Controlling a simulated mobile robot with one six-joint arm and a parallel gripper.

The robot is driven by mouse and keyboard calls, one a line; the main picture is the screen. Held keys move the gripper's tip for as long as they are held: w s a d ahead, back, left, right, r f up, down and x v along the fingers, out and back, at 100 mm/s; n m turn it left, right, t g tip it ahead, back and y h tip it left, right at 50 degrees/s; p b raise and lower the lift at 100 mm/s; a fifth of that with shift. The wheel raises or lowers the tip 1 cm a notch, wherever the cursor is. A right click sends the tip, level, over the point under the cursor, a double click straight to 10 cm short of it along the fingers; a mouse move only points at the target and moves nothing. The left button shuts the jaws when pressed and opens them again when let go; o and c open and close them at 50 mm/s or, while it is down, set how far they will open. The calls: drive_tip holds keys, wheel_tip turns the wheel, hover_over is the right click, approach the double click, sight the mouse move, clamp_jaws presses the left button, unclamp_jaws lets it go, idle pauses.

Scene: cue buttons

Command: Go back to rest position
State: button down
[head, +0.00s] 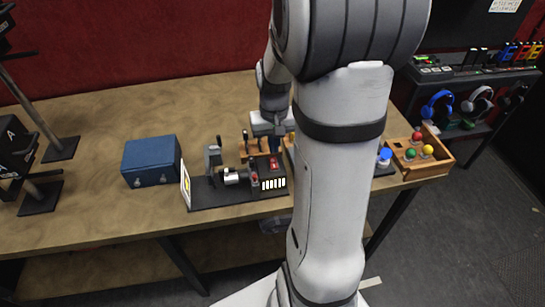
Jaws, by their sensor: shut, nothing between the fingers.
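My gripper (270,132) is shut and empty, pointing down over the back of the black device board (212,195) on the table. My own large white arm link fills the centre of the head view and hides part of the table behind it. The board carries a small black box with red parts (273,164) and a row of white marks. The fingertips are small, and I cannot tell whether they touch anything. A blue round button (385,155) shows just right of my arm. A wooden tray (440,168) with red, green and yellow round pieces stands at the table's right end.
The wooden table (100,205) has free room at its front left. A blue box (151,161) stands left of the board. Black stands (62,149) are at the far left. Headphones (437,104) hang on a dark rack at the back right. The floor on the right is clear.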

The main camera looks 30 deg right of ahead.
drive_tip(key=shift+r+p, duration=0.35)
drive_tip(key=shift+r, duration=0.4)
drive_tip(key=s+a+r+n+t+b, duration=0.2)
drive_tip(key=s+a+r+n+t, duration=0.1)
drive_tip(key=s+a+r, duration=0.6)
drive_tip(key=s+a, duration=0.3)
drive_tip(key=shift+s, duration=0.4)
drive_tip(key=shift+a, duration=0.1)
